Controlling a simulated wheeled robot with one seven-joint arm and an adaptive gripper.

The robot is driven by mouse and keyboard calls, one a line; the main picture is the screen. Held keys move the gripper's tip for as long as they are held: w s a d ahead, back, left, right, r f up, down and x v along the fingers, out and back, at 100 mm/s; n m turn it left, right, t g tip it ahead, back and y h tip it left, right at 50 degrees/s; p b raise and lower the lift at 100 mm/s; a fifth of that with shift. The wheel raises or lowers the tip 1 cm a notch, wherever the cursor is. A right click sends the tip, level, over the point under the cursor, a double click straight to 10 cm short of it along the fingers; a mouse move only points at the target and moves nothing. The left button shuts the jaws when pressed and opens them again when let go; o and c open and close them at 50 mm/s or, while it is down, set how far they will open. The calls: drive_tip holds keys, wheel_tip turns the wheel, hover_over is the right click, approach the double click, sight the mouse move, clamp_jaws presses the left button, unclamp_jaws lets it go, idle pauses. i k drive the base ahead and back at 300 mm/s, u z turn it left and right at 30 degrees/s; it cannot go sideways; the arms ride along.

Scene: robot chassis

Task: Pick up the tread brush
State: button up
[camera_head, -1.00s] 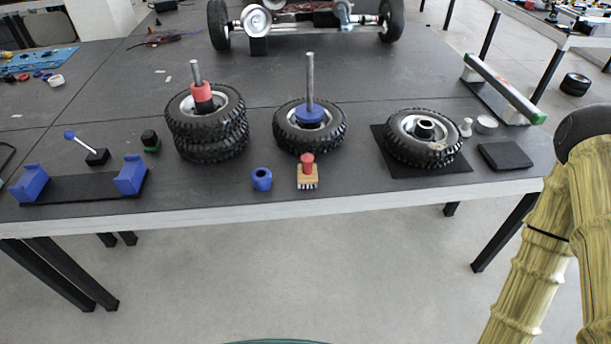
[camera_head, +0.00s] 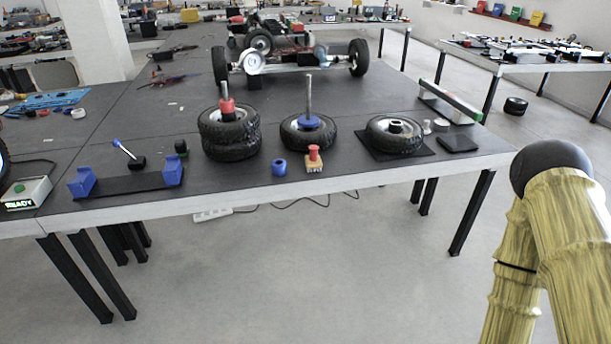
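The tread brush (camera_head: 314,159) stands near the front edge of the dark table (camera_head: 350,181). It has a red knob on top, a wooden block and pale bristles facing down. A blue ring-shaped piece (camera_head: 279,167) stands just left of it, and a tyre on a post (camera_head: 308,132) stands behind it. Part of my arm shows at the right, well apart from the brush and in front of the table. My gripper is not in view.
A stack of tyres (camera_head: 230,140) stands left of the brush, and a single tyre (camera_head: 394,136) lies on a black mat at the right. A blue-ended cradle (camera_head: 126,182) is at the left. A chassis (camera_head: 290,62) stands behind.

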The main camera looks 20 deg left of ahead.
sight(313, 160)
drive_tip(key=u, duration=0.4)
drive_tip(key=i, duration=0.75)
drive_tip(key=u, duration=0.45)
